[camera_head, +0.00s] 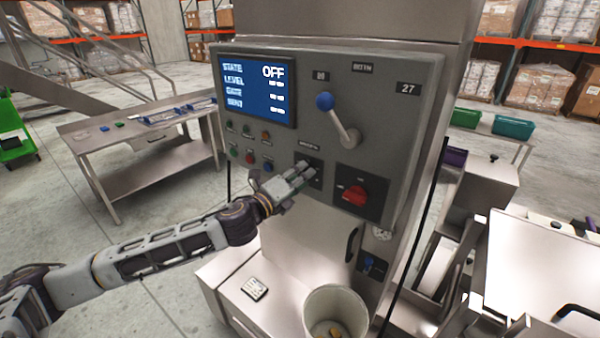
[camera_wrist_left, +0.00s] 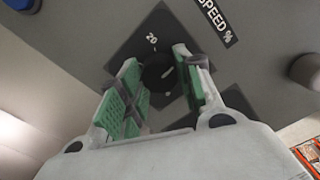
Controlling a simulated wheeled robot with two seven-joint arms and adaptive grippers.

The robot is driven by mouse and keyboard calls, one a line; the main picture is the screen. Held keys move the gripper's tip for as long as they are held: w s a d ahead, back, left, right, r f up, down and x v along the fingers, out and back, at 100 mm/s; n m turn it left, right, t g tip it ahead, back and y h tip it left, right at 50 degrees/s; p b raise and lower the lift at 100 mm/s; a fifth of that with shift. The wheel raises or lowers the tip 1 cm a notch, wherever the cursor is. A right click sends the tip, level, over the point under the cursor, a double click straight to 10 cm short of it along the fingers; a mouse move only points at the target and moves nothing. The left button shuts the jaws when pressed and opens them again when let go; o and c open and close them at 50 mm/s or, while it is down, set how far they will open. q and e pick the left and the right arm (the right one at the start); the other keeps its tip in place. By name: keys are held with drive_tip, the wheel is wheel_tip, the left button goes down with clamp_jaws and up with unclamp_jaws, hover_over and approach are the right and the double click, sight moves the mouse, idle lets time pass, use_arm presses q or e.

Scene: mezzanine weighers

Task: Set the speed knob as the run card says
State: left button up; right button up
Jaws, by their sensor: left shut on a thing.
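The speed knob (camera_wrist_left: 157,76) is a round black knob with a light pointer mark, on a dark diamond-shaped plate in the left wrist view. A "20" shows on the plate, and a "SPEED %" label (camera_wrist_left: 214,20) sits beside it. My left gripper (camera_wrist_left: 160,84) has its green-padded fingers on either side of the knob and is shut on it. In the head view my left gripper (camera_head: 301,172) covers the knob at the control panel (camera_head: 225,116). A small pale card (camera_head: 254,288) with markings too small to read lies on the ledge below. My right gripper is not in view.
The panel screen (camera_head: 257,90) reads "STATE OFF". A red rotary switch (camera_head: 355,194), a blue-balled lever (camera_head: 338,118) and several small buttons are close to my gripper. A white bucket (camera_head: 335,300) stands below. A steel table (camera_head: 140,165) is at the left.

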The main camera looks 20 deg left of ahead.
use_arm(q)
drive_tip(key=shift+f+m, duration=0.2)
drive_tip(key=shift+m, duration=6)
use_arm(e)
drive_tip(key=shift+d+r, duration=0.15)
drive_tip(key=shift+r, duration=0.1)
use_arm(q)
drive_tip(key=o, duration=1)
drive_tip(key=shift+o, duration=0.2)
drive_tip(key=shift+r, duration=0.1)
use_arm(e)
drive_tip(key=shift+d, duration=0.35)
use_arm(q)
drive_tip(key=shift+s, duration=0.15)
